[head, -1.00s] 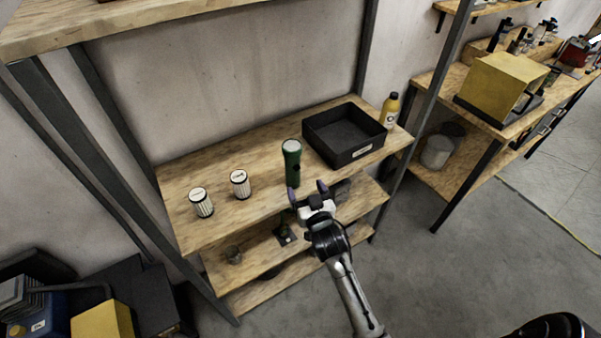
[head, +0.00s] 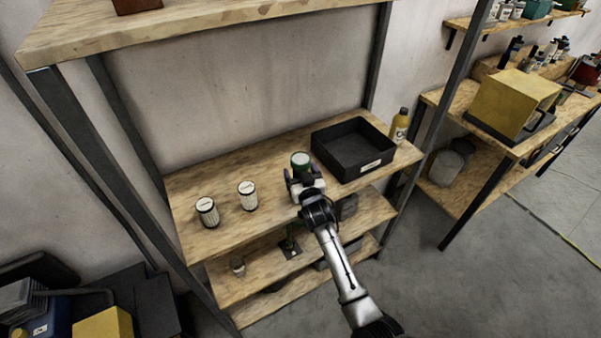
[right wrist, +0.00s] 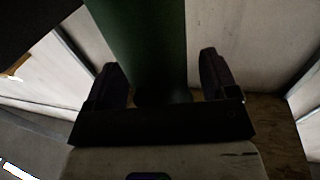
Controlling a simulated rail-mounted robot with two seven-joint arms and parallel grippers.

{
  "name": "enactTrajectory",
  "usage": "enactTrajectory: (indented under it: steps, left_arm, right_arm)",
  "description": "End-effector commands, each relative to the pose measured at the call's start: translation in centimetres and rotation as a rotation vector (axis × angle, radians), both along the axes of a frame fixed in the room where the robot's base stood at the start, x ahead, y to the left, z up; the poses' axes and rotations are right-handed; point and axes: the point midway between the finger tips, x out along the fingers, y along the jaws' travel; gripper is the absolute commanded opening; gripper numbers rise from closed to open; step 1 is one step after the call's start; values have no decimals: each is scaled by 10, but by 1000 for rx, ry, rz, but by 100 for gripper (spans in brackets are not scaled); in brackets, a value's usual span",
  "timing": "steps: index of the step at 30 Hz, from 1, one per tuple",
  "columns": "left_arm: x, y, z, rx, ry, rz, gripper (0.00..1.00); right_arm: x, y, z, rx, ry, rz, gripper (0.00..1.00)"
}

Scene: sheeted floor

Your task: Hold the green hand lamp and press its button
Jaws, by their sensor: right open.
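The green hand lamp (head: 300,160) stands upright on the top surface of the low shelf unit, near its front edge. Its lower body is hidden behind my right gripper in the head view. In the right wrist view, the lamp's green body (right wrist: 148,45) rises between the two fingers. My right gripper (head: 303,178) is open, with a finger on each side of the lamp; a gap shows beside the right finger in the wrist view (right wrist: 165,85). The lamp's button is not clearly visible. My left gripper is not in view.
A black tray (head: 326,161) stands close to the right of the lamp, with a yellow bottle (head: 400,126) beyond it. The shelf top (head: 232,170) is clear behind the cans.

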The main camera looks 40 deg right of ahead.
Motion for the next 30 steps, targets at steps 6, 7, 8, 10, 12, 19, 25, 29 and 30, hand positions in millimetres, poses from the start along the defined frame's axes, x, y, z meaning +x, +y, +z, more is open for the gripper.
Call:
enactTrajectory:
  steps: [6,7,8,10,12,19,25,29,30]
  left_arm:
    - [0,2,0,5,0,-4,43]
    - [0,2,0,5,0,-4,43]
    - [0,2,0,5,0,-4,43]
    - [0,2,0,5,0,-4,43]
    - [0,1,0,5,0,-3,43]
    - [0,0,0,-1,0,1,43]
    - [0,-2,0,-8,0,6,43]
    - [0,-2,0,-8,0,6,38]
    - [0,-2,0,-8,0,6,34]
  right_arm:
    - [1,-1,0,0,0,0,80]
    - [1,0,0,0,0,0,80]
    - [1,0,0,0,0,0,80]
    - [1,0,0,0,0,0,77]
    - [1,0,0,0,0,0,70]
    - [1,0,0,0,0,0,48]
    - [1,0,0,0,0,0,29]
    - [1,0,0,0,0,0,22]
    - [1,0,0,0,0,0,22]
